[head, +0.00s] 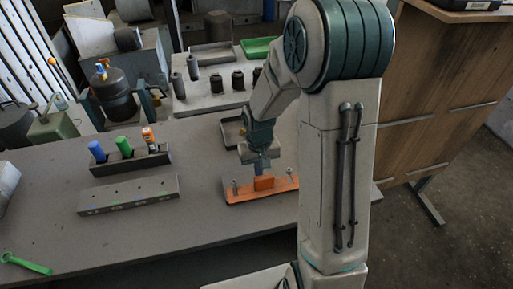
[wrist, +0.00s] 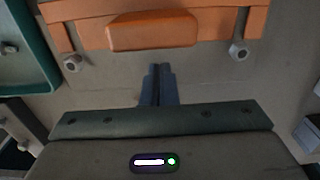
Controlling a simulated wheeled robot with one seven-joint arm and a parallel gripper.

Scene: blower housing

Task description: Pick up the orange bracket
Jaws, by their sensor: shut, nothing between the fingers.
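The orange bracket (head: 264,184) lies on the grey table near its front edge in the head view. It has a raised orange block at its middle and a grey bolt near each end. In the wrist view the bracket (wrist: 200,13) spans the top of the picture, with its block and two bolts in sight. My gripper (wrist: 157,70) is shut and empty, its fingertips together. In the wrist view the fingertips appear just below the block, with bare table between. In the head view my gripper (head: 260,168) is over the bracket; the exact height gap is hard to tell.
A grey tray (head: 232,134) lies behind the bracket. A rack (head: 132,161) holding blue, green and orange-white items and a long grey block (head: 128,195) stand to the left. A green wrench (head: 27,264) lies at front left. The table between is clear.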

